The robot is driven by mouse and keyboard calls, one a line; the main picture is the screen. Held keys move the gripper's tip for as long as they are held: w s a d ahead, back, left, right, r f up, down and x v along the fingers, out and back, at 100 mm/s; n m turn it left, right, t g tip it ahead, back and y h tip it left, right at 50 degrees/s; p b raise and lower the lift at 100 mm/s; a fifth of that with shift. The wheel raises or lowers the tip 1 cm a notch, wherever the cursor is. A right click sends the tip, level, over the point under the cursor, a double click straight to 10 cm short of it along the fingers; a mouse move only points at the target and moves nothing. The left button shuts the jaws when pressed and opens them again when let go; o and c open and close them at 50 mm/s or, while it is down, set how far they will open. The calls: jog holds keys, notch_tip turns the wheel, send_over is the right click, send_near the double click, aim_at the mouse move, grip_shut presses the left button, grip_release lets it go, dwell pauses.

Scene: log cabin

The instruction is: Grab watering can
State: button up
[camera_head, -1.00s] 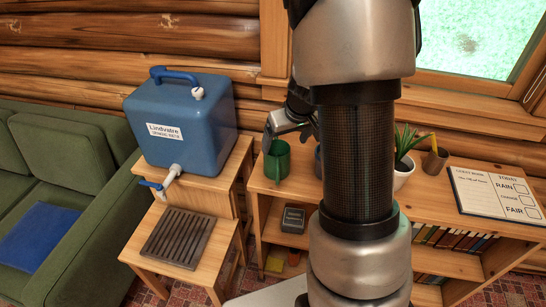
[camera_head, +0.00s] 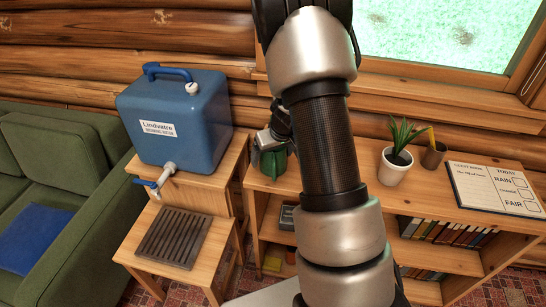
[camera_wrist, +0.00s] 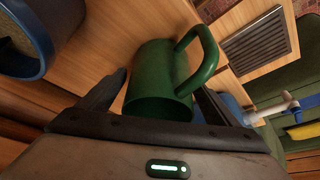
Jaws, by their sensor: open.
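A green mug-like vessel (camera_head: 272,160) with a loop handle stands on the top of the low shelf unit. It also shows in the wrist view (camera_wrist: 158,85), with its handle toward the upper right; no spout shows, so I cannot tell whether it is the watering can. My gripper (camera_head: 268,142) is at the vessel, partly hidden by my own arm. In the wrist view my gripper (camera_wrist: 162,84) is open, with one finger on each side of the vessel's body. The right finger is near the handle side. I cannot tell whether either finger touches it.
A blue pot (camera_wrist: 38,35) stands close to my left finger. A blue water container (camera_head: 175,120) with a tap sits on a wooden stand at left, above a slatted tray (camera_head: 174,237).

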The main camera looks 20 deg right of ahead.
jog(key=c, duration=1.3)
